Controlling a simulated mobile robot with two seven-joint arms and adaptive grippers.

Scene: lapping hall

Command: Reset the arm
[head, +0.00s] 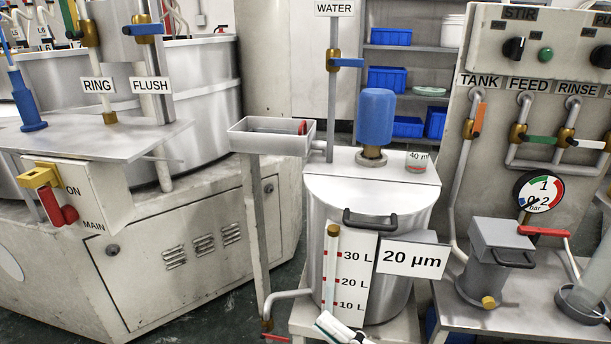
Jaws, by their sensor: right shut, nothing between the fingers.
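My right gripper (338,328) shows at the bottom edge of the head view, in white and black, and only its front part is in the picture. It is shut with nothing held. It appears in front of the foot of the level gauge (344,275) on the steel tank (404,302); I cannot tell whether it touches anything. The rest of the right arm is out of the picture. My left gripper is not in view.
A grey tray (258,139) on a post stands left of the tank. A tap with a red handle (274,337) is low beside the gripper. At right, a bench (520,322) carries a grey housing (502,240) below a pressure gauge (539,192). A machine cabinet (150,290) fills the left.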

